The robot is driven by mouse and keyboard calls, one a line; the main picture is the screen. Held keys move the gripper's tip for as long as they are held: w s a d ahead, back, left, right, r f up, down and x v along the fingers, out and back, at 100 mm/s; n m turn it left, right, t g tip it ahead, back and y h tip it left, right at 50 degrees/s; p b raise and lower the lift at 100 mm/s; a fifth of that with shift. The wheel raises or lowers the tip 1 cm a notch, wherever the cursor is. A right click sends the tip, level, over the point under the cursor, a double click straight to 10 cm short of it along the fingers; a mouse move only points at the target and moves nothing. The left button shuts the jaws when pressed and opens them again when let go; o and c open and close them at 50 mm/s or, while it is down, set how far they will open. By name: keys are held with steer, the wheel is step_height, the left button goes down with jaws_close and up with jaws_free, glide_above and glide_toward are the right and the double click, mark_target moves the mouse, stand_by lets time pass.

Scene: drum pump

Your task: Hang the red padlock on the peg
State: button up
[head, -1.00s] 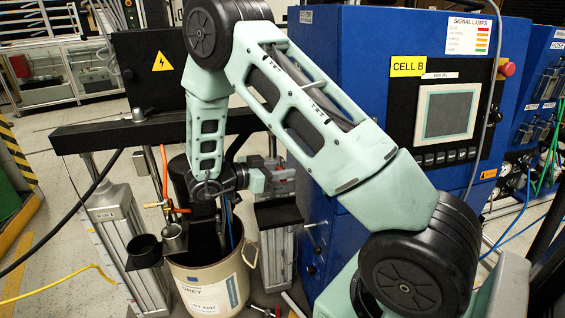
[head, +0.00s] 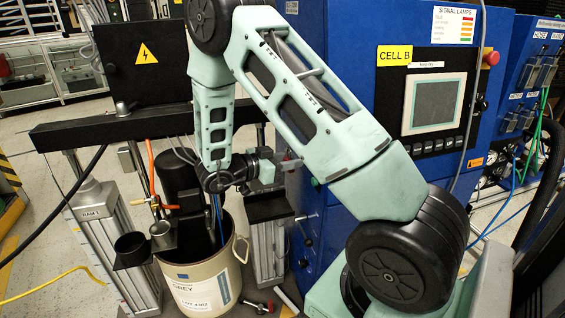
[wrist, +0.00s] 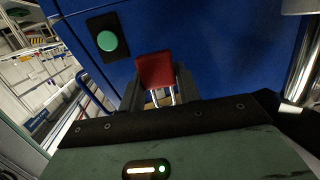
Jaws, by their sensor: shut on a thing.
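The red padlock (wrist: 155,70) is between the two fingers of my gripper (wrist: 157,88) in the wrist view. Its red body is at the far side and its pale metal shackle points back toward the camera. My gripper is shut on it, in front of the blue cabinet face. In the head view my gripper (head: 290,165) is beside the blue cabinet's left side, above a black shelf-like block. The padlock cannot be made out clearly there. I cannot identify the peg with certainty in either view.
A green button (wrist: 107,41) on a black plate is on the cabinet (wrist: 210,50), left of the padlock. A metal tube (wrist: 302,70) stands at the right. Below my arm are a cream drum (head: 205,280) and a dark pump (head: 180,180). A black beam (head: 120,128) crosses behind.

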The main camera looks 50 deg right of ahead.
steer(key=shift+s+d+f+b, duration=0.25)
steer(key=shift+s+d, duration=0.3)
steer(key=shift+d, duration=0.25)
steer(key=shift+s+d+f+b, duration=0.1)
steer(key=shift+s+d+f, duration=0.15)
steer(key=shift+s+d, duration=0.4)
steer(key=shift+d+f, duration=0.15)
steer(key=shift+d, duration=0.05)
steer(key=o, duration=0.9)
steer(key=shift+c, duration=0.2)
steer(key=shift+p+v, duration=0.5)
steer(key=shift+v, duration=1.05)
steer(key=p+v, duration=0.1)
steer(key=v, duration=0.6)
steer(key=shift+p, duration=0.4)
steer(key=shift+w, duration=0.1)
